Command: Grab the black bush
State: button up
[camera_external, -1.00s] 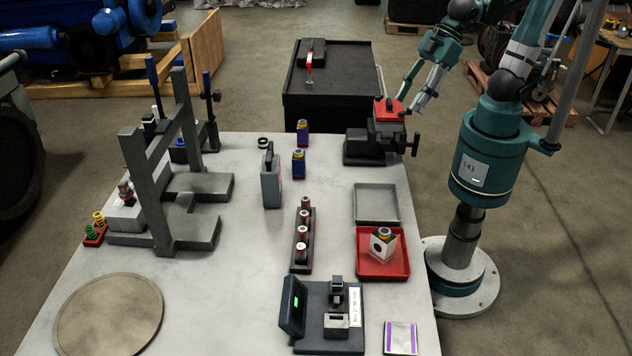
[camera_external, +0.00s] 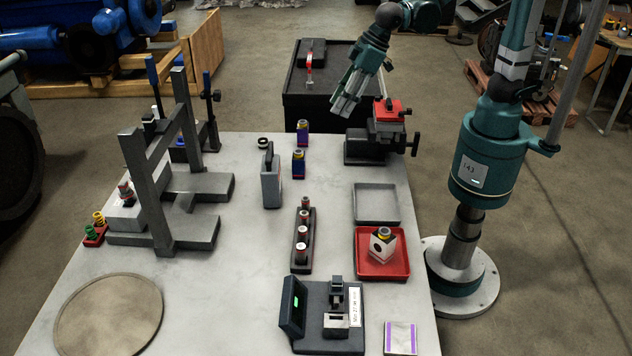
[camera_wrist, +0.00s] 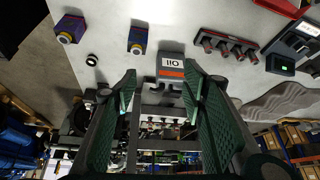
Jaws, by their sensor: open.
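A small black ring (camera_external: 263,142), which looks like the black bush, lies on the grey table near its far edge, left of two blue blocks. In the wrist view the black bush (camera_wrist: 92,60) shows at upper left with a pale centre. My gripper (camera_external: 342,106) is raised above the far right part of the table, beside the vise and right of the bush. In the wrist view my gripper (camera_wrist: 160,82) has its two green-padded fingers spread wide with nothing between them.
Two blue blocks (camera_external: 299,160) stand between bush and gripper. A grey upright block (camera_external: 271,180) is just in front of the bush. A dark vise (camera_external: 377,140) with a red top is near my gripper. A grey press frame (camera_external: 160,190) stands left.

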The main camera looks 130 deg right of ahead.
jog(key=w+d+f+m+g, duration=0.15)
jog(key=d+f, duration=0.25)
jog(key=d, duration=0.5)
jog(key=w+d+f+m, duration=0.1)
jog(key=w+d+f, duration=0.3)
jog(key=d, duration=0.5)
jog(key=m+g+h, duration=0.1)
jog(key=m, duration=0.2)
send_near(263, 140)
jog(key=shift+w+d+f+b, duration=0.1)
jog(key=shift+d+f+b, duration=0.25)
jog(key=shift+f, duration=0.25)
jog(key=shift+f, duration=0.1)
jog(key=shift+x, duration=1.2)
jog(key=shift+x, duration=2.55)
jog(key=c, duration=1.1)
